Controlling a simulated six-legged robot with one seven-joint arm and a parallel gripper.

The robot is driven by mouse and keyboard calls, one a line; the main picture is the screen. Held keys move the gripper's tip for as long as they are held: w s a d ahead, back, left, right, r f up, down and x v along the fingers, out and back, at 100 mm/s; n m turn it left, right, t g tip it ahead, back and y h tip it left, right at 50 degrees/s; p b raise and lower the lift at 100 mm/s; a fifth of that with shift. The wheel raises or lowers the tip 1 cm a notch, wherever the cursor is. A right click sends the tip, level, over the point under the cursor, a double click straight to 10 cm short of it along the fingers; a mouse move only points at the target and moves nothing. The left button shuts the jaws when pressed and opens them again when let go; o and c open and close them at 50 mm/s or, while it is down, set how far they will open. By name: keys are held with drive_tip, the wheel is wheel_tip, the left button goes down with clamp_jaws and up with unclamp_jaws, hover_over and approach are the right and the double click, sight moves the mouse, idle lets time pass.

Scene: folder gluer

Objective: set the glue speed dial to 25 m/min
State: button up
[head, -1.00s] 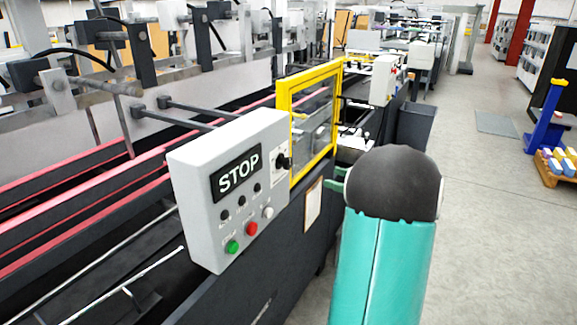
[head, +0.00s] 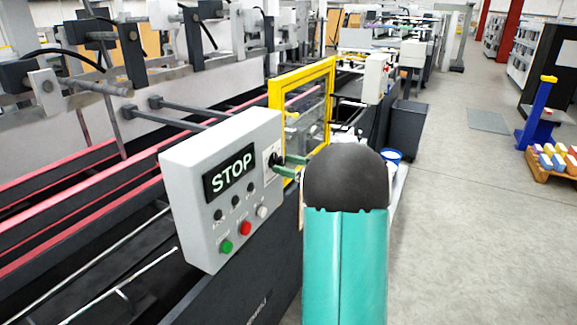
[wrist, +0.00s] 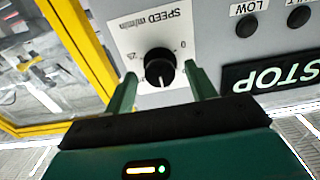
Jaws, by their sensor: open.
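The black speed dial (wrist: 160,67) sits on a white plate printed "SPEED m/min", upside down in the wrist view. A white pointer line on the knob points toward the bottom of that picture. A "0" shows to the knob's upper right; a mark on its left is too small to read surely. My gripper (wrist: 163,78) is open, with one green finger on each side of the knob. I cannot tell whether either finger touches it. In the head view, my gripper (head: 289,167) is at the right edge of the grey control box (head: 190,213), beside the dial (head: 272,160).
The box also carries a lit STOP display (head: 231,173), a green button (head: 226,246), a red button (head: 245,228) and several small dark knobs. A yellow-framed guard (head: 331,95) stands just behind the dial. Open floor (head: 470,200) lies to the right.

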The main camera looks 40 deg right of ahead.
drive_tip(key=c, duration=1)
drive_tip(key=shift+m, duration=0.5)
drive_tip(key=m, duration=0.3)
drive_tip(key=shift+m, duration=0.4)
drive_tip(key=m, duration=0.9)
drive_tip(key=shift+a, duration=0.1)
drive_tip(key=m, duration=0.3)
drive_tip(key=shift+m, duration=0.4)
drive_tip(key=m, duration=0.6)
drive_tip(key=shift+r+m, duration=0.1)
drive_tip(key=shift+m, duration=0.2)
